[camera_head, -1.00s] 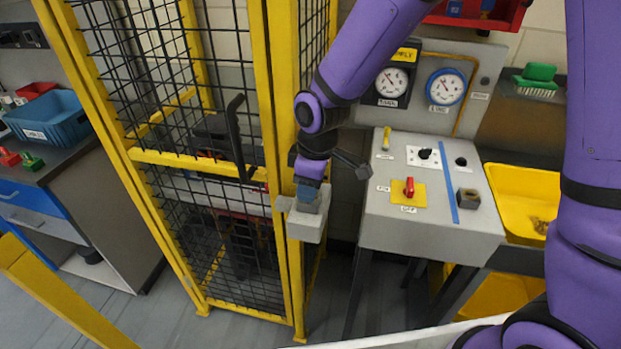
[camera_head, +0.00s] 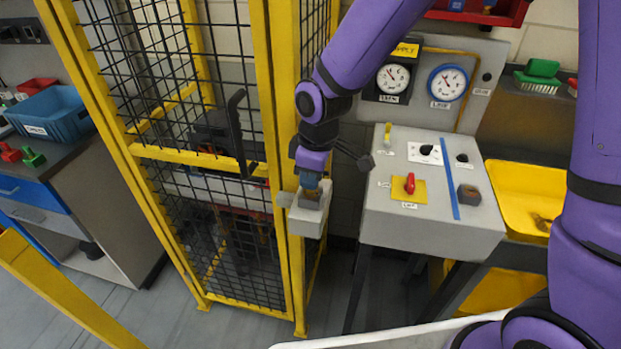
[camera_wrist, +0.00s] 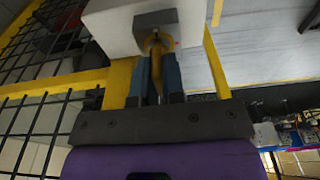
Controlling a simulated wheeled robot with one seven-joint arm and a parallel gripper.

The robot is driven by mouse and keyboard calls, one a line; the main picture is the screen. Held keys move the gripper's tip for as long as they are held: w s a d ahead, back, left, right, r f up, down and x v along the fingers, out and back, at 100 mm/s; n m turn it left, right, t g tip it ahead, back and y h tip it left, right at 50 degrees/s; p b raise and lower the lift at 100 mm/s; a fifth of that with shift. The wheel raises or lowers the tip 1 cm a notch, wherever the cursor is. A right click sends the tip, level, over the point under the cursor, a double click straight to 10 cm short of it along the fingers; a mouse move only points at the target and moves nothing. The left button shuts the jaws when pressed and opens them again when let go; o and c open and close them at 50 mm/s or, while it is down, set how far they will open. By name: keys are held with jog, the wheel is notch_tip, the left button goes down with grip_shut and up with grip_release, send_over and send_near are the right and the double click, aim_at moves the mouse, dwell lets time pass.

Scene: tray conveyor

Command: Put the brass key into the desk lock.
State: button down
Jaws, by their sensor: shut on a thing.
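My gripper (camera_head: 311,187) is shut on the brass key (camera_wrist: 156,70), down at the grey block (camera_head: 309,200) on a pale box (camera_head: 305,222) fixed to the yellow cage post. In the wrist view the key's round end shows between the blue fingertips (camera_wrist: 157,62), against the grey block (camera_wrist: 154,22). I cannot tell how far the key sits in the block. The grey desk (camera_head: 385,228) stands to the right of the gripper. It has a black round fitting on a white plate (camera_head: 426,150) and a smaller dark one (camera_head: 461,158). I cannot tell which is the lock.
The desk carries a red switch (camera_head: 410,183), a blue strip (camera_head: 445,180), a dark block (camera_head: 469,195) and a small yellow piece (camera_head: 387,136). Two gauges (camera_head: 393,78) stand behind it. The mesh cage (camera_head: 215,170) is on the left, a yellow bin (camera_head: 520,190) right.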

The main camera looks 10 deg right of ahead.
jog(key=shift+r, duration=1.45)
jog(key=shift+r, duration=1.9)
